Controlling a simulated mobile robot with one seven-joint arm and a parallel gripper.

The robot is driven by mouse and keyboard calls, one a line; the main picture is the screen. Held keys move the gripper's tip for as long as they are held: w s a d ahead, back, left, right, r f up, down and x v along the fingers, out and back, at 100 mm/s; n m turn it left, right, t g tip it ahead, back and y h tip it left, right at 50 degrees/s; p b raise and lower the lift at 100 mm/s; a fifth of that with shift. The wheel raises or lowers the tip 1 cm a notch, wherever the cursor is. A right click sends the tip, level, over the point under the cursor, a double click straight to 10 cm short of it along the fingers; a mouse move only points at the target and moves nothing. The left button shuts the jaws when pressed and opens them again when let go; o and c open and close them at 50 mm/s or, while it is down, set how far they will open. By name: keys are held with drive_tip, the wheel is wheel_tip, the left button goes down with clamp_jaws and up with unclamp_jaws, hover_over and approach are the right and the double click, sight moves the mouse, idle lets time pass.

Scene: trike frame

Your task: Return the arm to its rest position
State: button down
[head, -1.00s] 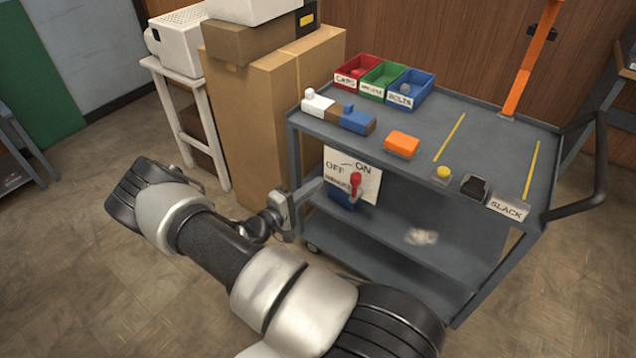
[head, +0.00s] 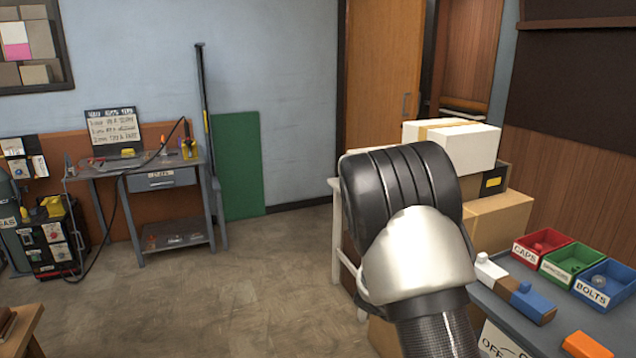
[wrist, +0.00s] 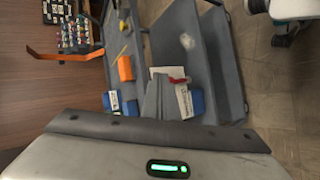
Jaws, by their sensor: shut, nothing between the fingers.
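My arm is raised in the head view, its black and silver links standing in front of the boxes and the left end of the cart. My gripper is outside the head view. In the wrist view my gripper (wrist: 159,100) shows as narrow grey fingers above the hand's wide grey edge, shut and empty. Beyond it is the grey cart (wrist: 186,50), seen sideways, with the white switch panel and its red lever (wrist: 180,80) partly behind the fingers.
The cart top carries red (head: 541,247), green (head: 570,262) and blue (head: 604,285) bins, plus an orange block (head: 586,346). A white box (head: 455,145) tops the cartons behind my arm. A workbench (head: 150,170) stands back left. The middle floor is clear.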

drive_tip(key=s+a+r+n+t+y, duration=0.1)
drive_tip(key=s+a+r+t+y, duration=0.3)
drive_tip(key=s+a+r+y, duration=0.4)
drive_tip(key=s+a+r+n+t+y, duration=0.1)
drive_tip(key=s+a+r+t+y, duration=0.25)
drive_tip(key=s+a+r, duration=0.6)
wheel_tip(320, 180, up, 21)
drive_tip(key=w+p, duration=0.2)
drive_tip(key=p, duration=1.5)
drive_tip(key=shift+w+a+f, duration=0.15)
drive_tip(key=shift+a, duration=0.05)
drive_tip(key=shift+t, duration=0.25)
